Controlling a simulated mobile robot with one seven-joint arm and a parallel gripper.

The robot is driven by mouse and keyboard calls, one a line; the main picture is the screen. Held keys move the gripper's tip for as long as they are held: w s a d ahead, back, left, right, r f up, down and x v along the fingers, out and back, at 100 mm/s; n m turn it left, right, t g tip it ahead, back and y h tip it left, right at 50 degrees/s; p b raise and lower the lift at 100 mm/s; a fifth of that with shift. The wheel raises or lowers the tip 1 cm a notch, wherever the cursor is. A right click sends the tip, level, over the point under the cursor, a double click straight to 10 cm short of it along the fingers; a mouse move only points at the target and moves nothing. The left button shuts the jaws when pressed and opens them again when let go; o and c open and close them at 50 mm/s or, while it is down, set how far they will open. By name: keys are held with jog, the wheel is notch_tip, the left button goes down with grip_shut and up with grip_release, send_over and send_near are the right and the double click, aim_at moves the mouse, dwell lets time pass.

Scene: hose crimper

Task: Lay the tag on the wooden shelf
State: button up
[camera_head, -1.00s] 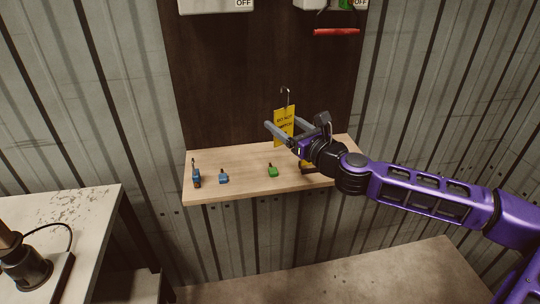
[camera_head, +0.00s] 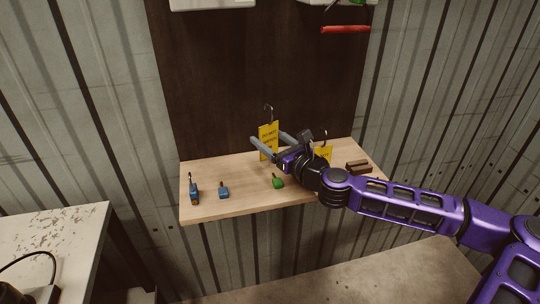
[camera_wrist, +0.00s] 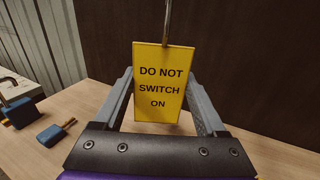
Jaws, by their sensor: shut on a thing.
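My gripper (camera_head: 268,138) is shut on a yellow tag (camera_head: 268,142) with a metal hook at its top. In the wrist view the tag (camera_wrist: 163,85) stands upright between the fingers (camera_wrist: 161,92) and reads "DO NOT SWITCH ON". The wooden shelf (camera_head: 238,207) lies below. The tag is over the back part of the shelf, its lower edge close to the wood; I cannot tell whether it touches. A second yellow tag (camera_head: 323,152) with a hook is at the shelf's right part, partly hidden by my gripper.
A green padlock (camera_head: 278,183) lies near the shelf's front, below my gripper. A brown block (camera_head: 359,168) is at the right end. A dark panel (camera_head: 215,90) rises behind the shelf.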

jog(key=shift+f+b, duration=0.5)
jog(key=shift+f, duration=1.4)
jog(key=shift+f, duration=0.2)
jog(key=o, duration=1.2)
jog(key=shift+r, duration=0.1)
jog(key=shift+r, duration=0.15)
jog(key=v, duration=1.2)
jog(key=shift+p, duration=0.35)
jog(key=shift+a, duration=0.15)
